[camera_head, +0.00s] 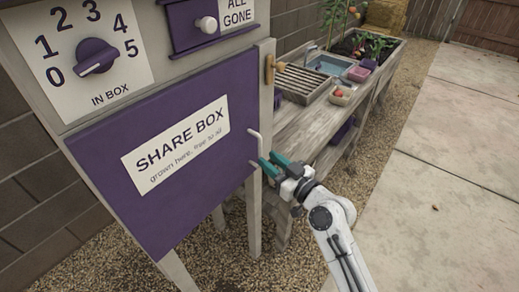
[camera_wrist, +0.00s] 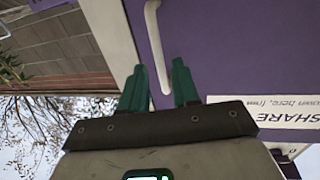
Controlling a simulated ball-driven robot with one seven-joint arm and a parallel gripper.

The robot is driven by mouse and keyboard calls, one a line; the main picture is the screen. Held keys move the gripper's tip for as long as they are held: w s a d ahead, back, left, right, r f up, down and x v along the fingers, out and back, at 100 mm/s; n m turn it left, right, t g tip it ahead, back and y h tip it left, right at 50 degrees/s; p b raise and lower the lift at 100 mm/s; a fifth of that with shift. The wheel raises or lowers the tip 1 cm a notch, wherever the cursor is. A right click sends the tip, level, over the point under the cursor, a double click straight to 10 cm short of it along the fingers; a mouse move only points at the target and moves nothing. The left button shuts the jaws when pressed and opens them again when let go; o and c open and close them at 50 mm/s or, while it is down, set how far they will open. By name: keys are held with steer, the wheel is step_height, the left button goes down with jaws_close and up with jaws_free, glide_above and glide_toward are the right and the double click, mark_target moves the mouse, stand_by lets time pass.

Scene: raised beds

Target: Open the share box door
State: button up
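The share box door (camera_head: 190,190) is a purple panel with a white "SHARE BOX" label (camera_head: 177,145). It looks closed in its grey wooden frame. A thin white bar handle (camera_head: 255,150) is at its right edge. My gripper (camera_head: 271,166), with two teal fingers, is at the lower part of the handle. In the wrist view the fingers (camera_wrist: 158,78) are apart, with the handle (camera_wrist: 154,45) showing between them. A gap shows on both sides of the handle there. I cannot tell whether the fingertips reach past it. The door (camera_wrist: 225,50) fills the upper right of that view.
A wooden peg (camera_head: 270,69) is on the right post. A potting bench (camera_head: 315,120) stands close to the right. Paving (camera_head: 450,150) is clear farther right.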

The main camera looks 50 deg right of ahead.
mark_target(261, 154)
steer(key=shift+w+d+p, duration=0.25)
steer(key=shift+w+p, duration=0.05)
steer(key=shift+w, duration=0.9)
steer(key=shift+w+d+p, duration=0.2)
steer(key=shift+w+p, duration=0.1)
steer(key=shift+w, duration=0.9)
steer(key=shift+c, duration=0.5)
jaws_close()
